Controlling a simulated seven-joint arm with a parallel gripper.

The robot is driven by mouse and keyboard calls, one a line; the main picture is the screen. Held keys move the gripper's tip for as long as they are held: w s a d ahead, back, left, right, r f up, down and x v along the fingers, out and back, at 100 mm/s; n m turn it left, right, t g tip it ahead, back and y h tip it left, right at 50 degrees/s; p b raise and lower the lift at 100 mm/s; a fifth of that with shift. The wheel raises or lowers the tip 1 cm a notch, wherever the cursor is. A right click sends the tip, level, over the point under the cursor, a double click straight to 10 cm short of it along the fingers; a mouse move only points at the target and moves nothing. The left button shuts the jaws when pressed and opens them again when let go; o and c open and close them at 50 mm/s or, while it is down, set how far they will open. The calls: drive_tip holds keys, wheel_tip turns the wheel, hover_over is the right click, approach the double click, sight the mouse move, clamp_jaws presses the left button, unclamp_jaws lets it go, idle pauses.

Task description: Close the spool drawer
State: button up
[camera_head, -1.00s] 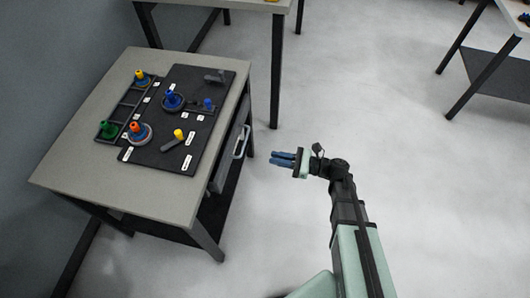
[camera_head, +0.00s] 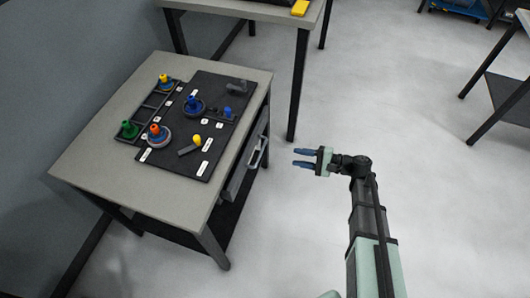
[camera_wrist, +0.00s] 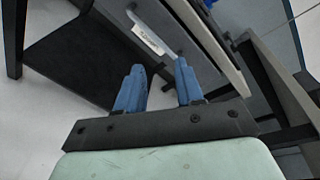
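The spool drawer (camera_head: 236,186) is under the right side of the grey workbench (camera_head: 110,178). Its front and pale handle (camera_head: 257,152) face my gripper. The front seems to stand slightly out from the bench, but I cannot tell how far. My gripper (camera_head: 298,157) is open and empty, right of the handle and apart from it, with its blue fingers pointing left towards the drawer. In the wrist view, the fingers (camera_wrist: 158,80) are spread below the drawer front (camera_wrist: 196,32), which carries a white label (camera_wrist: 149,39). Nothing is between the fingers.
A black mat (camera_head: 208,100) with several coloured spools and knobs lies on the bench top. A bench leg (camera_head: 213,247) stands at the near corner. Another table (camera_head: 235,12) stands behind. The floor (camera_head: 400,110) around my arm is clear.

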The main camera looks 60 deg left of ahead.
drive_tip(key=s+a+f+n, duration=0.3)
drive_tip(key=s+a+n, duration=0.3)
drive_tip(key=s+a, duration=0.3)
drive_tip(key=shift+s+a+f+n, duration=0.2)
drive_tip(key=shift+a+n, duration=0.1)
drive_tip(key=shift+n, duration=0.1)
idle(0.4)
clamp_jaws()
idle(0.4)
idle(0.3)
